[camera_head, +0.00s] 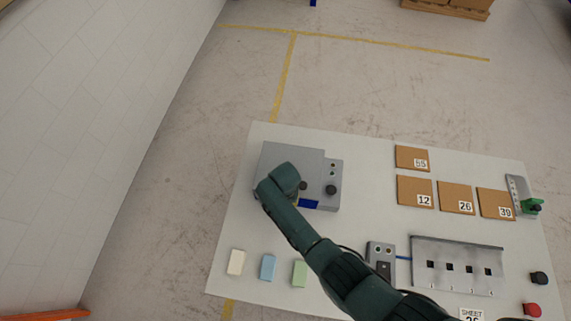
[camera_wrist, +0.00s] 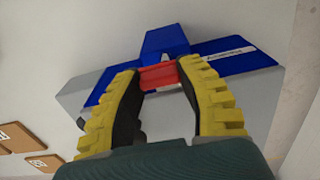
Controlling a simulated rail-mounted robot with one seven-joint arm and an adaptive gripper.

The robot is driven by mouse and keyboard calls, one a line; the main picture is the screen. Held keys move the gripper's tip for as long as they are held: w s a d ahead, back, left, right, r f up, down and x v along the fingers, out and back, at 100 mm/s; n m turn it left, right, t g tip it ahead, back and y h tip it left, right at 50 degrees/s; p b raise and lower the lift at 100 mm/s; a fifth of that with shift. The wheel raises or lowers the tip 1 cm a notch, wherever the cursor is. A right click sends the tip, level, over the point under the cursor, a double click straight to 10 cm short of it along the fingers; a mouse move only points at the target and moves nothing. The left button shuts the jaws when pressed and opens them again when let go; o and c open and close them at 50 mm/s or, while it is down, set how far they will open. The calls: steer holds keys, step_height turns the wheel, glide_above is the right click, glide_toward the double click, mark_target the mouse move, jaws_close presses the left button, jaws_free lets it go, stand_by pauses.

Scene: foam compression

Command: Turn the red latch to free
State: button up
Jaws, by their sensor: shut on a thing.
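The red latch (camera_wrist: 158,77) shows in the wrist view as a short red bar in front of a blue plate (camera_wrist: 240,58) on the grey machine. My gripper (camera_wrist: 160,74) has yellow ribbed fingers, one on each side of the red latch, shut on it. In the head view my wrist covers the latch and the fingers. There the grey machine (camera_head: 300,155) sits at the table's upper left, with a blue strip (camera_head: 309,204) showing along its near edge. A white label on the blue plate is too blurred to read.
The white table (camera_head: 375,150) holds brown squares numbered 12 (camera_head: 413,186), 26 (camera_head: 456,192) and 39 (camera_head: 494,198). Cream (camera_head: 236,262), blue (camera_head: 268,267) and green (camera_head: 300,273) blocks lie front left. A four-slot grey panel (camera_head: 458,258) stands right of my arm.

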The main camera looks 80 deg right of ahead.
steer(key=shift+f, duration=0.1)
stand_by(0.3)
steer(key=o, duration=1.2)
step_height(320, 180, up, 12)
